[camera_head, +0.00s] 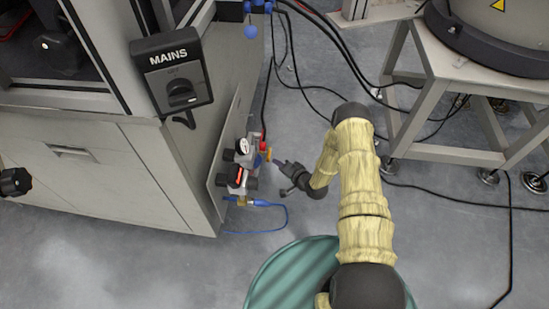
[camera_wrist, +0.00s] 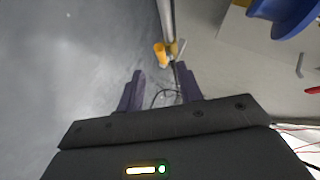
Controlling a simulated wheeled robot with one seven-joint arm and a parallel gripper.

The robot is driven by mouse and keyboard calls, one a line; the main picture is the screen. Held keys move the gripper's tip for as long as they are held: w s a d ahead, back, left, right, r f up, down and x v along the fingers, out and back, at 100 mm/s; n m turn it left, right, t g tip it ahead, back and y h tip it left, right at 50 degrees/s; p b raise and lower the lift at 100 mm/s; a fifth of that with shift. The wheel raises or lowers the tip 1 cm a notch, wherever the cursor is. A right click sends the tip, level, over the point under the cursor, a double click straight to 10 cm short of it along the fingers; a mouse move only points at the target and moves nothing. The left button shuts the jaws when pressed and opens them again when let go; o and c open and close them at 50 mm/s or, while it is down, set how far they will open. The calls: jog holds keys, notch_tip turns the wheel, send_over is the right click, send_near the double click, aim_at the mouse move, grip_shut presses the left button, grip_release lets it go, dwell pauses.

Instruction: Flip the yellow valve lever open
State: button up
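The yellow valve lever (camera_head: 268,155) shows small on the pneumatic valve assembly (camera_head: 240,175) at the side of the cabinet. In the wrist view the yellow lever (camera_wrist: 160,54) is ahead of the fingers, beside a metal pipe (camera_wrist: 167,18). My gripper (camera_head: 279,166) is just right of the valve assembly in the head view. In the wrist view my gripper (camera_wrist: 160,88) has its two dark fingers apart, with nothing held between them. The lever appears beyond the fingertips, roughly centred on the gap, and apart from them. The lever's exact angle is hard to tell.
The grey cabinet (camera_head: 95,165) with a MAINS switch box (camera_head: 172,75) stands left. A blue hose (camera_head: 285,215) loops below the valves. Black cables (camera_head: 430,187) lie on the floor. A metal stand (camera_head: 455,70) is at the upper right. The floor around my gripper is open.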

jog(key=p+v, duration=0.3)
jog(key=v, duration=0.6)
jog(key=shift+s+d+p, duration=0.2)
jog(key=shift+s+p, duration=0.1)
jog(key=shift+p, duration=0.1)
jog(key=shift+r, duration=0.1)
